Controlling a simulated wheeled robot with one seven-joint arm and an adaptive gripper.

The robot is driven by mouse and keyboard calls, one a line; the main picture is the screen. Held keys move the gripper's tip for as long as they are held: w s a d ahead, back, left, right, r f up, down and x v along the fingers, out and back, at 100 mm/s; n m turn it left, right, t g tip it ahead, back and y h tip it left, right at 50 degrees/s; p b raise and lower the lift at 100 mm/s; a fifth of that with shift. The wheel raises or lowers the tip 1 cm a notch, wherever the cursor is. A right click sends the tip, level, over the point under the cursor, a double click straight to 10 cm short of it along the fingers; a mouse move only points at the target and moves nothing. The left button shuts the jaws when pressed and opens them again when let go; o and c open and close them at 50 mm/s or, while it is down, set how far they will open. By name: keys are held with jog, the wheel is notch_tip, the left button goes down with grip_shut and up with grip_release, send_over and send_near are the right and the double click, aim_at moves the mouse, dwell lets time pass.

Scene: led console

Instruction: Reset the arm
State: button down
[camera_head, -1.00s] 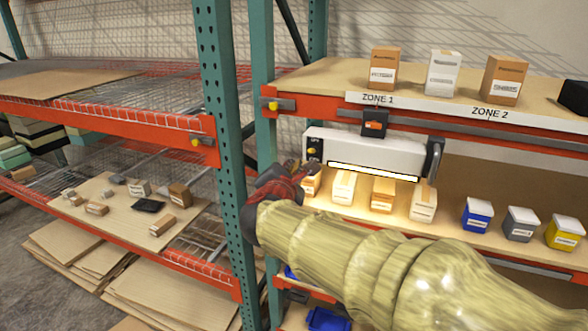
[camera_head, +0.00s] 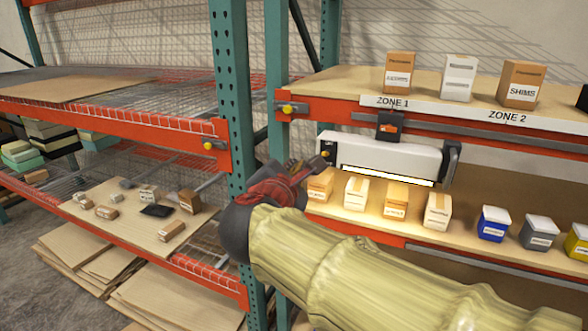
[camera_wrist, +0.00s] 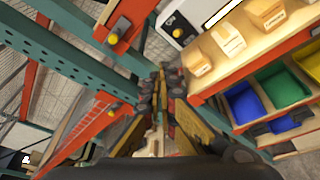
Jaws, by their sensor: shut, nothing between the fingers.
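The white LED console (camera_head: 395,155) hangs under the upper shelf, with its light bar (camera_head: 385,176) lit. Its dark control panel (camera_head: 326,147) with a yellow knob is at its left end. In the wrist view the panel (camera_wrist: 178,24) shows near the top, with a yellow and a black knob. My gripper (camera_head: 318,163) is just below and in front of the panel in the head view; contact cannot be told. In the wrist view my gripper (camera_wrist: 164,82) has its fingers together with nothing between them. My arm covers part of the lower shelf.
A green rack upright (camera_head: 232,110) stands close to the left of my gripper. Labeled boxes (camera_head: 458,78) stand on the upper shelf. A black handle (camera_head: 451,160) is at the console's right end.

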jog(key=s+d+f+m+g+b, duration=0.3)
jog(key=s+d+f+m+b, duration=0.4)
jog(key=f, duration=0.8)
jog(key=s+d+f+m+g+y+b, duration=0.1)
jog(key=s+d+f+m+g+b, duration=0.2)
jog(key=s+d+f+m+b, duration=0.4)
jog(key=s+d+f+m+g+y+b, duration=0.1)
jog(key=s+d+f+m+g+b, duration=0.3)
jog(key=f, duration=1.9)
jog(key=s+d+m+b, duration=0.3)
jog(key=s+m, duration=0.4)
jog(key=s, duration=0.3)
jog(key=shift+d+f, duration=0.15)
jog(key=shift+d, duration=0.75)
jog(key=shift+s, duration=0.1)
